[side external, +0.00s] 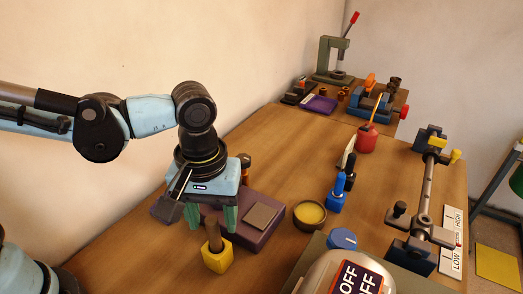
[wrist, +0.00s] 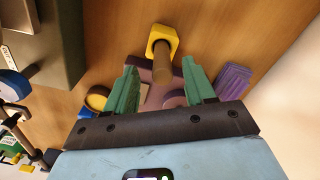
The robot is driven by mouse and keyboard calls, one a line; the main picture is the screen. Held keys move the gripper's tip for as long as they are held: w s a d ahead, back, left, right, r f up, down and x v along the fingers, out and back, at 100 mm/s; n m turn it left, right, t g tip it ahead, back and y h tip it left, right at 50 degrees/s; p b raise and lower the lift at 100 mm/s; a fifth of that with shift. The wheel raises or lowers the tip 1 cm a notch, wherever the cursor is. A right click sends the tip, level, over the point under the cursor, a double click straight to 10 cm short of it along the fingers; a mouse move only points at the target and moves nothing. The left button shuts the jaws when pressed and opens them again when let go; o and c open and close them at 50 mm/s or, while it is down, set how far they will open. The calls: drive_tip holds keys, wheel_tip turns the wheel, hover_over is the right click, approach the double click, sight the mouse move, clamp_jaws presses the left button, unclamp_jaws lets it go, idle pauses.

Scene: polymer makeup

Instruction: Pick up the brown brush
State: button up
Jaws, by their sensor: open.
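A brown handle, which looks like the brown brush (side external: 214,236), stands upright in a yellow block-shaped holder (side external: 217,259). No bristles can be made out. In the wrist view the brown brush (wrist: 163,69) points toward the camera, with the yellow holder (wrist: 157,34) beyond it. My gripper (side external: 211,216) is above the holder, pointing down, with its green fingers apart. In the wrist view my gripper (wrist: 163,84) has one finger on each side of the handle's line, with gaps showing. It holds nothing.
A purple base with a grey plate (side external: 262,217) lies close behind the holder. A round yellow-filled tin (side external: 310,213), a blue bottle (side external: 337,194) and a blue knob (side external: 343,239) stand to the right. Bare wood (side external: 262,265) lies right of the holder.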

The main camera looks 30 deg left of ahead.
sight(213, 234)
drive_tip(key=shift+s+a+f, duration=0.1)
drive_tip(key=shift+f, duration=2.4)
clamp_jaws()
